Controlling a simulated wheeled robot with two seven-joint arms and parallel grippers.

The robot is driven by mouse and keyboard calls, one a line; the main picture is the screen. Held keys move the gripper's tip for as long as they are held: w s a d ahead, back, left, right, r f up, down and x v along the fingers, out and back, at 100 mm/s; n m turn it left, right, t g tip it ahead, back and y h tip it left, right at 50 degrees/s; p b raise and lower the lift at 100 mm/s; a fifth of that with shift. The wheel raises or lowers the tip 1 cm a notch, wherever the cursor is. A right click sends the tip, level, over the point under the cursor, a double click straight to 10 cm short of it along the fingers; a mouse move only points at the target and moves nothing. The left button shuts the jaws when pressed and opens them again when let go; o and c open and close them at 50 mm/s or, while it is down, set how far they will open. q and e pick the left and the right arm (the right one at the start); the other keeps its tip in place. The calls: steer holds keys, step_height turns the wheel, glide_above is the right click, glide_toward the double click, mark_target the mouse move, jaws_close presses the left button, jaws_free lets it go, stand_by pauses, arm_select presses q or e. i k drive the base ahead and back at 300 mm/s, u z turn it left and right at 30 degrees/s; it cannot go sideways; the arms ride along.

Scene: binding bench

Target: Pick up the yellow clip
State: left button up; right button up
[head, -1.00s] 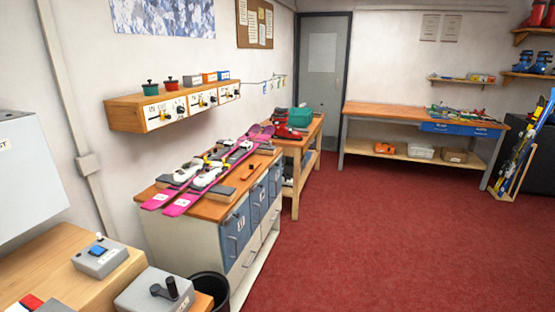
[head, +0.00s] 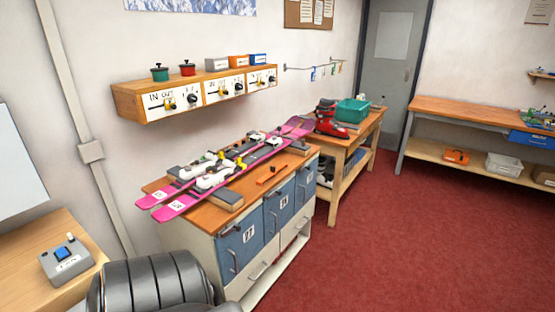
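Small coloured tags or clips (head: 313,73) hang from a thin rail (head: 305,67) on the back wall, above the far end of the ski bench. They are too small for me to tell for sure whether one is the yellow clip. Yellow parts also show on the ski bindings (head: 240,162), but I cannot make out a separate clip there. Neither of my grippers is in view. A dark ribbed part of my arm is at the bottom left.
Pink skis (head: 175,205) lie on the cabinet's wooden top (head: 226,212). A wall shelf (head: 130,101) with knobs and small boxes hangs above. Beyond stands a bench with red boots (head: 330,122) and a green bin (head: 353,110). The red floor (head: 400,240) is clear at right.

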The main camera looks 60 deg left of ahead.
mark_target(238, 161)
steer(key=u, duration=0.2)
steer(key=i, duration=1.1)
steer(key=u, duration=1.1)
steer(key=i, duration=0.65)
steer(key=u, duration=0.6)
